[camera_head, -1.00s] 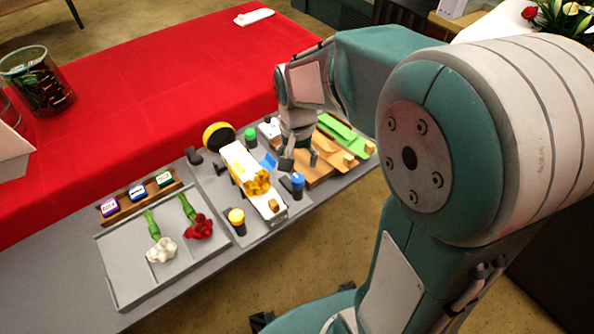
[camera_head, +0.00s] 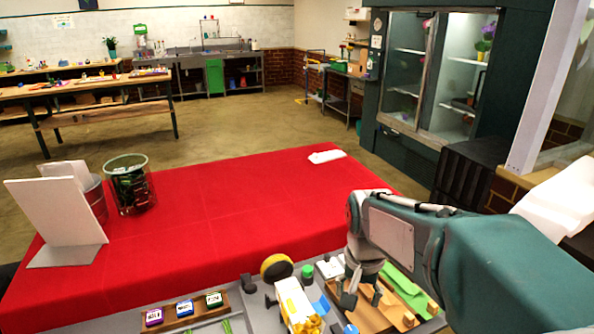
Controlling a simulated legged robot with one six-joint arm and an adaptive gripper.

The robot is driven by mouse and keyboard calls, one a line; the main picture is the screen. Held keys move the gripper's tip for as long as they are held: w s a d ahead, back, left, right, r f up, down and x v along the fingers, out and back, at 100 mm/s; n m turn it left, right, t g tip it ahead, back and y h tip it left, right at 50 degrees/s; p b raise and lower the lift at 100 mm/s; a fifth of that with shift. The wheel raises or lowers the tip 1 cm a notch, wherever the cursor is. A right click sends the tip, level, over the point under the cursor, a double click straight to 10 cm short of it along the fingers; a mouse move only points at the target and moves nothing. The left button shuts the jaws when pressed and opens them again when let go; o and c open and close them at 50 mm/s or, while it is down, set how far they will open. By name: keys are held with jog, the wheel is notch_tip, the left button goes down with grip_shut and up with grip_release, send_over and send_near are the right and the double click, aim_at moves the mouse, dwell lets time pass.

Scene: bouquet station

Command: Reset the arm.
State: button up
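My arm reaches in from the right edge in the head view. My gripper (camera_head: 362,295) points down over the grey work surface (camera_head: 262,312), above the wooden pieces (camera_head: 366,316) and just right of the white-and-yellow item (camera_head: 294,302). Its two dark fingertips are apart and nothing shows between them. I cannot tell whether they touch the things beneath.
A yellow-and-black roll (camera_head: 276,267), a green-capped item (camera_head: 307,272) and green strips (camera_head: 408,290) lie close to my gripper. A small rack (camera_head: 187,311) holds three coloured blocks. Behind, the red-covered table (camera_head: 230,215) has much free room.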

jog(key=s+r+n+t, duration=0.2)
jog(key=s, duration=0.4)
jog(key=s+r+n+t, duration=0.3)
jog(key=s, duration=0.4)
jog(key=shift+s, duration=0.3)
dwell(1.3)
